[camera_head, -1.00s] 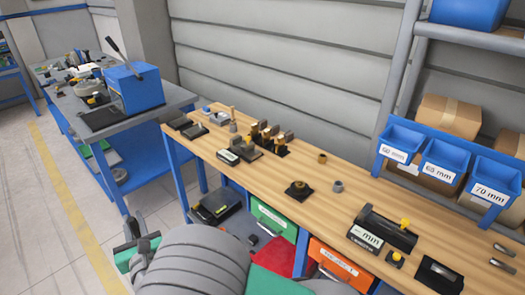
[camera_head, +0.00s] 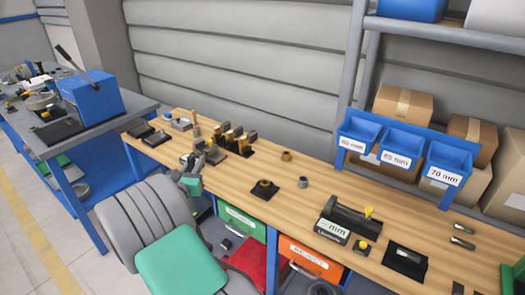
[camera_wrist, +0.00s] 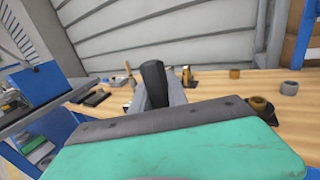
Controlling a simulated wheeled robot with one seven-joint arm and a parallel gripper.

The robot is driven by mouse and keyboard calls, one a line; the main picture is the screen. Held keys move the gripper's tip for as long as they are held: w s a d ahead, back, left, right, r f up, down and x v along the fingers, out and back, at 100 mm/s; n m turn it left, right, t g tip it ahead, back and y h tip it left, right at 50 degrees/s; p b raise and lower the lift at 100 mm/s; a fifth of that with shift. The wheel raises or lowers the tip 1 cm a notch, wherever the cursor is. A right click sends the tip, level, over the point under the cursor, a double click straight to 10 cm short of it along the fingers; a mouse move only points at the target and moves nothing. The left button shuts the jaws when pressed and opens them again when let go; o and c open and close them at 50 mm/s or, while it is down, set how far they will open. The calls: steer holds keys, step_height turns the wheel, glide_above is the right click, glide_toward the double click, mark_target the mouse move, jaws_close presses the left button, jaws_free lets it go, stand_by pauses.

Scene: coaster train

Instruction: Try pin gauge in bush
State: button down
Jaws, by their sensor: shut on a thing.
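My gripper (camera_head: 190,163) is over the left front edge of the wooden bench. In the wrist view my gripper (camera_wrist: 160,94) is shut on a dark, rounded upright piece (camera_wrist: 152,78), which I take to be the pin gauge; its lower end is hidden. A brass-coloured bush (camera_head: 264,185) sits on a black base plate on the bench, to the right of my gripper and apart from it. It also shows in the wrist view (camera_wrist: 259,104), partly hidden behind my green arm cover. A grey ring (camera_head: 302,182) and another brass ring (camera_head: 286,156) stand loose nearby.
A black holder with a mm label (camera_head: 347,219) stands to the right on the bench. Several dark blocks and gauges (camera_head: 233,138) stand at the back left. Blue size bins (camera_head: 400,146) line the right rear. A blue press (camera_head: 92,98) stands on the left table.

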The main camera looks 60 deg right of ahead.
steer(key=s+d+m+g, duration=0.5)
steer(key=s+d+g, duration=0.3)
steer(key=s+d, duration=1)
steer(key=shift+h, duration=0.3)
steer(key=shift+a+f+b, duration=0.1)
steer(key=shift+f+b, duration=2.9)
steer(key=shift+f, duration=0.05)
steer(key=shift+a+f+p, duration=0.1)
steer(key=shift+p, duration=0.4)
steer(key=shift+f+b, duration=0.35)
steer(key=shift+f, duration=0.55)
steer(key=c, duration=1.2)
jaws_free()
steer(key=shift+a, duration=0.1)
